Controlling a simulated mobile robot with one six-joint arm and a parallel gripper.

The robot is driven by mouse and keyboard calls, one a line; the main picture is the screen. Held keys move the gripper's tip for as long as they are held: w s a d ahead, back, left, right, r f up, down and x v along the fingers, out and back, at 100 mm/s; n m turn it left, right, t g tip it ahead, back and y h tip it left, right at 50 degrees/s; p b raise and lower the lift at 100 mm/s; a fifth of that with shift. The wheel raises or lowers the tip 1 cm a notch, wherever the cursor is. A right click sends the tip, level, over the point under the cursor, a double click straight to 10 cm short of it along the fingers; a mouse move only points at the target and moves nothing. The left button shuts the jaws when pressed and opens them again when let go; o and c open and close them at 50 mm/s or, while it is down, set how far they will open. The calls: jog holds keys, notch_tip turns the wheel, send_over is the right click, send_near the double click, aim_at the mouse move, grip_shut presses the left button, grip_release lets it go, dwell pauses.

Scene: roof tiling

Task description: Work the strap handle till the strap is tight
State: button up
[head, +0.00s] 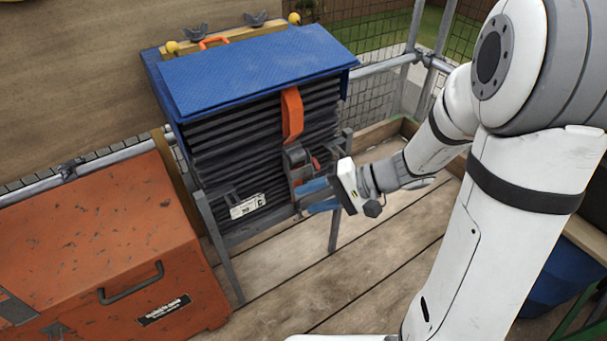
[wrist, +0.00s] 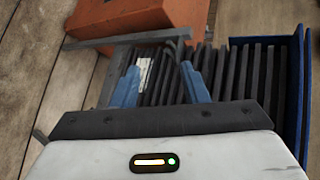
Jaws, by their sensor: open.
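An orange strap (head: 292,115) runs down the front of a stack of dark tiles (head: 235,160), which also shows in the wrist view (wrist: 230,75). A grey ratchet buckle (head: 297,158) sits on the strap, with a small red part at its right. My gripper (head: 303,199) is at the lower front of the stack, just below the buckle. Its blue fingers are apart, and in the wrist view (wrist: 158,75) I see nothing held between them. Neither strap nor buckle can be made out in the wrist view. I cannot tell how tight the strap is.
A blue cover (head: 255,68) lies over the stack, which stands on a grey metal frame (head: 217,245). A white label (head: 248,206) is low on its front. A worn orange chest (head: 110,250) stands at left. The plank floor (head: 340,275) in front is clear.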

aim_at(301, 177)
jog(key=w+d+f+m+t+y+b, duration=0.1)
jog(key=w+d+f+m+t+b, duration=0.2)
jog(key=w+f, duration=0.4)
jog(key=w+d+f+m+t+b, duration=0.15)
jog(key=w+f+t+b, duration=0.35)
jog(key=f, duration=0.5)
jog(key=shift+m, duration=0.35)
jog(key=x, duration=0.5)
jog(key=b+x, duration=0.1)
jog(key=x, duration=0.2)
jog(key=shift+s+a+r, duration=0.1)
jog(key=shift+a+r, duration=0.15)
jog(key=shift+r, duration=0.05)
grip_shut()
